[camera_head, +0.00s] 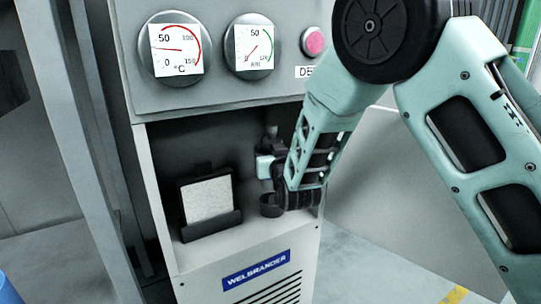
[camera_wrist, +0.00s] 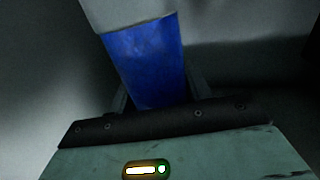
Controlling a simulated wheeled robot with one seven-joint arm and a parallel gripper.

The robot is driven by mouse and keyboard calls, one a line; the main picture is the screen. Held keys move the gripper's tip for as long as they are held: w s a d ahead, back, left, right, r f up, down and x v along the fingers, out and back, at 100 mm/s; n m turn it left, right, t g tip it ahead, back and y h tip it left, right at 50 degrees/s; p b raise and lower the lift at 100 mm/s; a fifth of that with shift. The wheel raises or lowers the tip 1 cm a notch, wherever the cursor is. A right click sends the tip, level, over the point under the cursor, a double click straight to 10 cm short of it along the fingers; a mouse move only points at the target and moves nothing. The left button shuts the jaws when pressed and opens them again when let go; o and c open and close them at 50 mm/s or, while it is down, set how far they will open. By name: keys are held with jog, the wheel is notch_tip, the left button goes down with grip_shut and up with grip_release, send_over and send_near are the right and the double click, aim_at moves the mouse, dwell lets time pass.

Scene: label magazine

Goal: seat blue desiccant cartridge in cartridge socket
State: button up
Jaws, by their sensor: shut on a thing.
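The blue desiccant cartridge (camera_wrist: 147,60) fills the middle of the wrist view, slightly tilted there. My gripper (camera_wrist: 162,95) is shut on it, with a dark finger on either side of its lower part. A pale grey area meets the cartridge's far end, and I cannot tell whether it touches. In the head view my gripper (camera_head: 285,190) is inside the right part of the cabinet recess, and the cartridge cannot be made out there. A dark rounded holder (camera_head: 270,207), possibly the cartridge socket, is just left of and below the gripper. Its opening is mostly hidden.
The recess belongs to a grey cabinet (camera_head: 205,100) with two gauges and a pink button (camera_head: 314,41) above. A dark stand with a white panel (camera_head: 207,199) is on the shelf left of my gripper. The shelf between them is narrow. A blue object (camera_head: 8,290) shows lower left.

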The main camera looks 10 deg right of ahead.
jog(key=shift+r, duration=0.1)
jog(key=shift+f+b, duration=1.6)
jog(key=shift+f, duration=0.3)
